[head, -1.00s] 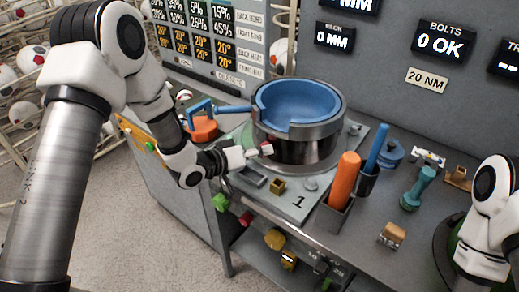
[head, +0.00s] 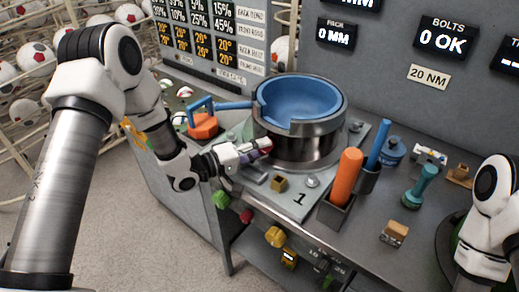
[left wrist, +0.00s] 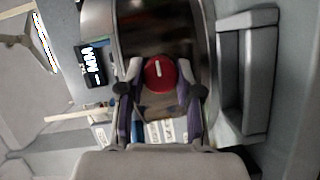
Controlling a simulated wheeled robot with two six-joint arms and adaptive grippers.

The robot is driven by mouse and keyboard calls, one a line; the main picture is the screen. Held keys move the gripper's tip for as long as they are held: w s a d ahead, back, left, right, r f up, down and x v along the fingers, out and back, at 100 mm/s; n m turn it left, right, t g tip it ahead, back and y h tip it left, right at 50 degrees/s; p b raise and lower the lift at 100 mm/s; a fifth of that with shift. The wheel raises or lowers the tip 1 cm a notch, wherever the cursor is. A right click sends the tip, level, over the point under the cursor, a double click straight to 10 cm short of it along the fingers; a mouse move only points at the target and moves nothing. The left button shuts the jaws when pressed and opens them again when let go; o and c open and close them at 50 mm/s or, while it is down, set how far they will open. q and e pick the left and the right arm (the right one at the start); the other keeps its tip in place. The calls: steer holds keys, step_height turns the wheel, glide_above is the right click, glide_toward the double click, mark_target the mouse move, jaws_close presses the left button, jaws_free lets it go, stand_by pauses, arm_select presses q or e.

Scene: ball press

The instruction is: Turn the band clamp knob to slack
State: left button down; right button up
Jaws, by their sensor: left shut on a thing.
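The band clamp knob (left wrist: 159,73) is red with a white line across its face. In the left wrist view it sits between the two fingertips, and the line runs nearly upright. In the head view the knob (head: 265,145) shows as a small red spot on the front of the dark metal band (head: 300,149) around the blue bowl-like mould (head: 298,98). My left gripper (head: 256,149) reaches it from the left and is shut on it; its fingers (left wrist: 160,85) flank the knob in the wrist view. My right gripper is outside the views.
The press stands on a grey plate marked 1 (head: 300,199). An orange-handled tool (head: 347,176) and a blue-handled one (head: 378,144) stand in holders at its right. An orange block with a blue handle (head: 203,125) is at its left. A grey display panel (head: 395,85) rises behind.

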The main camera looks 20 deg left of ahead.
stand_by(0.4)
arm_select(q)
steer(key=c, duration=0.8)
jaws_free()
steer(key=shift+o, duration=0.2)
steer(key=shift+a, duration=0.1)
steer(key=f+v, duration=0.1)
steer(key=v, duration=1)
steer(key=shift+s+a+r, duration=0.2)
steer(key=shift+s+r, duration=0.15)
steer(key=shift+r, duration=0.1)
